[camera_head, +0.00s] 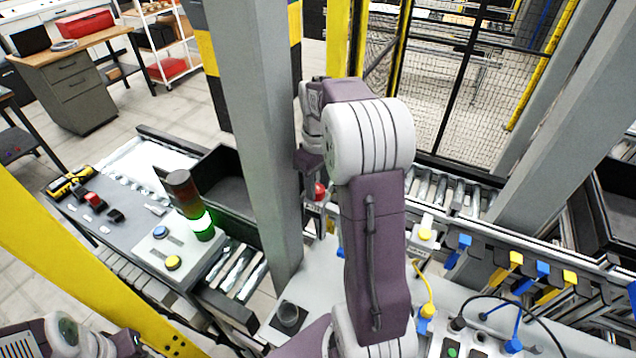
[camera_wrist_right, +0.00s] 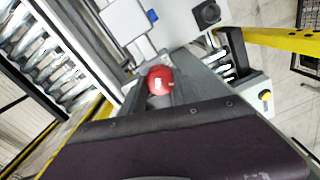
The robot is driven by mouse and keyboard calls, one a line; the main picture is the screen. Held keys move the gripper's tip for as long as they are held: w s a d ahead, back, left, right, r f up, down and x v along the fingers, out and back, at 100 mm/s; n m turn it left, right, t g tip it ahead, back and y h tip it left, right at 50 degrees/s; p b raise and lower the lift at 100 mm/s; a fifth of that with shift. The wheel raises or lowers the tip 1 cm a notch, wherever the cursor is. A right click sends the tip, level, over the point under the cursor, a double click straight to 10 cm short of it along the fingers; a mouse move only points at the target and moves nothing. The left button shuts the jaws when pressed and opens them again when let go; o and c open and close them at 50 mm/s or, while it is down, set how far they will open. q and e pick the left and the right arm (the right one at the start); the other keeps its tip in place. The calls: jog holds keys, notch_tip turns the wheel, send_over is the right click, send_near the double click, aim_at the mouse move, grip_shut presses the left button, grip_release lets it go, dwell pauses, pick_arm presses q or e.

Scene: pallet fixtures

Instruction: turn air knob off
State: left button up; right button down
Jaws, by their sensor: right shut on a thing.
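The air knob looks like a round red knob (camera_head: 319,191) with a small white mark, behind the grey post's right side in the head view. The red knob (camera_wrist_right: 160,80) also shows in the middle of the right wrist view. My right gripper (camera_head: 314,196) reaches down to it and is shut on it. The arm hides part of the knob's mount in the head view. Part of my left arm shows at the bottom left of the head view, but its gripper is not in view.
A tall grey post (camera_head: 262,130) stands close to the left of my right gripper. A signal tower (camera_head: 187,200) with a green light stands on a button box at left. Blue and yellow fittings (camera_head: 515,262) with cables line the right rail.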

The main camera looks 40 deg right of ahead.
aim_at(317, 188)
jog(key=shift+m+p, duration=0.3)
jog(key=shift+m, duration=0.9)
jog(key=c, duration=0.9)
grip_release()
jog(key=shift+w, duration=0.1)
notch_tip(317, 188, up, 9)
jog(key=b, duration=0.1)
